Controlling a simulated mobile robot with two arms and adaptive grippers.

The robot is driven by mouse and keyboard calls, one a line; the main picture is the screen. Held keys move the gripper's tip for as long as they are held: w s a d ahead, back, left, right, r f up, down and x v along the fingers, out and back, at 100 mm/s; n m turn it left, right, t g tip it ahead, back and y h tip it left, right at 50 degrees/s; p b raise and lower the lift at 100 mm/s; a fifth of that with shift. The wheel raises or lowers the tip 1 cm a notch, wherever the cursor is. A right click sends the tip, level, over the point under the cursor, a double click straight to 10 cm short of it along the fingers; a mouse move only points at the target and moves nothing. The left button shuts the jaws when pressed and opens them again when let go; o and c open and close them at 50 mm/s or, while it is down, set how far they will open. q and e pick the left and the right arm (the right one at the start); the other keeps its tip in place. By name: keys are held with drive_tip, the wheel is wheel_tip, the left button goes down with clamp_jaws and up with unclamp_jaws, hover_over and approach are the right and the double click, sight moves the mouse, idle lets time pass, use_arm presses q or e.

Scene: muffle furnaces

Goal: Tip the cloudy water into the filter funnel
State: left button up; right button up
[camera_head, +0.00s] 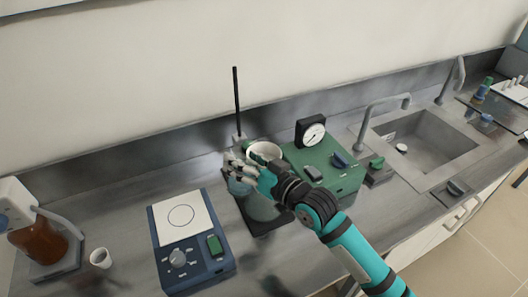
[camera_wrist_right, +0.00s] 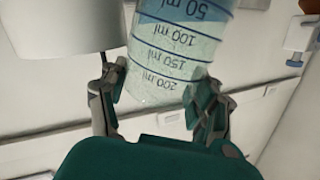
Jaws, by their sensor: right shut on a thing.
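My right gripper (camera_head: 240,172) is over the stand in the head view, shut on a clear beaker. The beaker (camera_wrist_right: 172,58) shows best in the right wrist view, between my two fingers (camera_wrist_right: 158,92), with blue graduation marks and pale, speckled cloudy water. It looks tilted there; how far I cannot tell. In the head view the beaker (camera_head: 238,187) is partly hidden by my gripper. The white filter funnel (camera_head: 264,150) is right beside my gripper, above a glass flask (camera_head: 262,206). It seems to be the white shape (camera_wrist_right: 85,25) in the wrist view. No pouring stream is visible.
A dark stand rod (camera_head: 237,100) rises behind the funnel. A green pump box (camera_head: 325,172) with a gauge (camera_head: 313,134) stands to the right, a blue stirrer (camera_head: 190,250) at left. A sink (camera_head: 425,145) lies far right. A small white cup (camera_head: 100,259) stands at left.

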drive_tip(key=shift+r, duration=0.1)
idle(0.3)
drive_tip(key=shift+w+d+r+m+p, duration=0.1)
drive_tip(key=shift+m+p, duration=0.2)
drive_tip(key=shift+p, duration=0.3)
idle(0.3)
drive_tip(key=shift+w+r+p, duration=0.1)
drive_tip(key=shift+r+p, duration=0.05)
drive_tip(key=shift+p, duration=0.25)
drive_tip(key=shift+d+m, duration=0.1)
drive_tip(key=shift+m, duration=0.2)
drive_tip(key=shift+w+d+r+m+g+p, duration=0.3)
drive_tip(key=shift+w+m+g+p, duration=0.1)
drive_tip(key=shift+m+p, duration=0.55)
idle(1.0)
drive_tip(key=shift+p, duration=0.3)
drive_tip(key=shift+w, duration=0.1)
idle(0.3)
